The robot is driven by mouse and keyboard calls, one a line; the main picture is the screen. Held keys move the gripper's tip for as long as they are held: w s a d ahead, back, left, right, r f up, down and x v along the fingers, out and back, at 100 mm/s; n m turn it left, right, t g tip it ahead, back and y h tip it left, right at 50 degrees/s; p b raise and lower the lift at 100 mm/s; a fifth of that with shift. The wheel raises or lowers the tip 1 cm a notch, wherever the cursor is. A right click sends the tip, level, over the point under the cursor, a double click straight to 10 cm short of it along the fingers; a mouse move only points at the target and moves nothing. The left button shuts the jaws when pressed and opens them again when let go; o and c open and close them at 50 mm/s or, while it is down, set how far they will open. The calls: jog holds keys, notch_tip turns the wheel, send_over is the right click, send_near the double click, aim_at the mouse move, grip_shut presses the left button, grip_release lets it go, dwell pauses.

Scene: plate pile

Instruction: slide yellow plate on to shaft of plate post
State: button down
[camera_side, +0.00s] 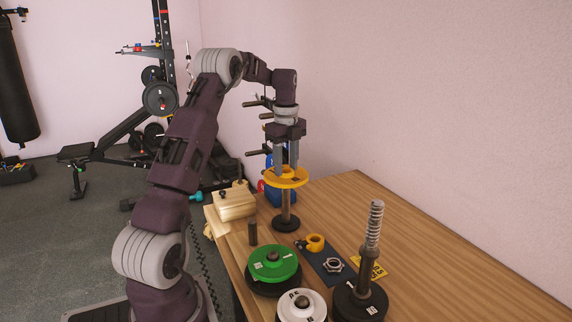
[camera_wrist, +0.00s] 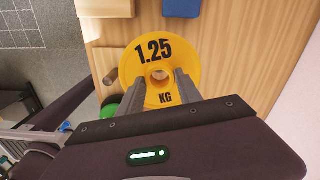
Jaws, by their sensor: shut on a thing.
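The yellow plate (camera_side: 300,181), marked 1.25 KG in the wrist view (camera_wrist: 185,52), is held roughly level. My gripper (camera_side: 287,170) is above it, its fingers shut on the plate's hub around the centre hole; they also show in the wrist view (camera_wrist: 164,80). The plate post (camera_side: 286,205) stands upright on a round dark base, directly below the plate in the side view. The shaft's top meets the plate's underside in the picture. The plate and fingers hide the shaft's tip, so I cannot tell whether it is inside the hole.
A green plate (camera_side: 272,262), a white plate (camera_side: 301,308) and a spring-topped post with dark plates (camera_side: 359,301) stand toward the front. A dark mat (camera_side: 318,262) holds a yellow collar (camera_side: 315,242) and a nut (camera_side: 333,265). A wooden block (camera_side: 236,206) is left. Table is clear at right.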

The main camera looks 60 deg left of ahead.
aim_at(286, 203)
jog(key=shift+f, duration=1.85)
jog(key=shift+f, duration=0.2)
jog(key=shift+f, duration=1.85)
jog(key=shift+f, duration=0.1)
jog(key=shift+f, duration=1.9)
jog(key=shift+f, duration=0.2)
jog(key=shift+f, duration=0.7)
